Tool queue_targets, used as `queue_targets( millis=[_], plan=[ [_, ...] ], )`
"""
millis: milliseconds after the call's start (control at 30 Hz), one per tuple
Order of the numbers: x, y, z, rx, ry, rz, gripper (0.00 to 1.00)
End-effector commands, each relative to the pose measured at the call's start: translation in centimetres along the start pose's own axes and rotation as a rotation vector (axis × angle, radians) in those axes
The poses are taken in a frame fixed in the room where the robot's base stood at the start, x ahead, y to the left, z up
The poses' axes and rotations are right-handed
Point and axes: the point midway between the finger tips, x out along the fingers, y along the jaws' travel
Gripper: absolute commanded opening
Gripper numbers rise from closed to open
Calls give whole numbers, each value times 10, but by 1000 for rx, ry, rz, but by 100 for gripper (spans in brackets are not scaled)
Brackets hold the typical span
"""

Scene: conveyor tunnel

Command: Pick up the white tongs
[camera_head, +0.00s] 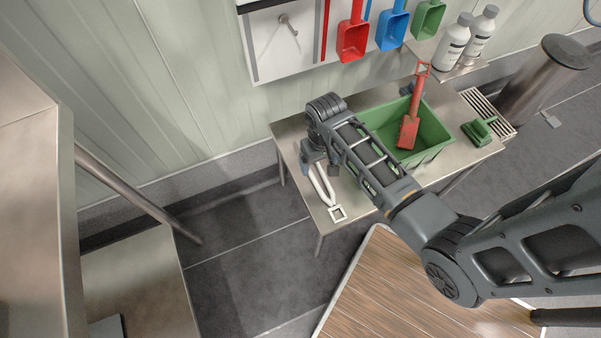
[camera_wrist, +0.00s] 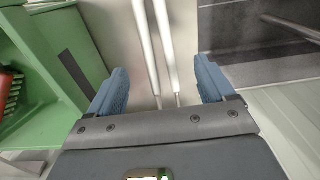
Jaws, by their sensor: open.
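The white tongs (camera_head: 320,185) lie on the steel table, with their square end (camera_head: 337,213) near the table's front edge. My gripper (camera_head: 313,160) is low over the tongs, hiding their far part in the head view. In the wrist view, the two blue fingers of my gripper (camera_wrist: 163,78) are spread apart. The two thin white arms of the tongs (camera_wrist: 150,45) run between them, with space on both sides. The gripper is not closed on the tongs. I cannot tell the exact height of the fingertips above the table.
A green bin (camera_head: 432,154) stands on the table (camera_head: 288,131) beside my arm, with a red scoop (camera_head: 409,132) in it. A green brush (camera_head: 478,131) lies to its right. The wall behind holds hanging scoops and white bottles (camera_head: 453,42). Dark floor shows left of the table.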

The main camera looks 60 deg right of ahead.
Motion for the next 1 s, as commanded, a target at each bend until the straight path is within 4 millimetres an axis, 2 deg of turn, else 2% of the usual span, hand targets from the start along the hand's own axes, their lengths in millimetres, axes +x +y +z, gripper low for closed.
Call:
queue_targets(
  millis=[367, 600, 933, 1000],
  plan=[
    [39, 4, 4, 2, -9, 2, 82],
    [72, 6, 6, 2, -8, 2, 82],
    [78, 6, 5, 2, -5, 2, 82],
    [78, 6, 5, 2, -5, 2, 76]
  ],
)
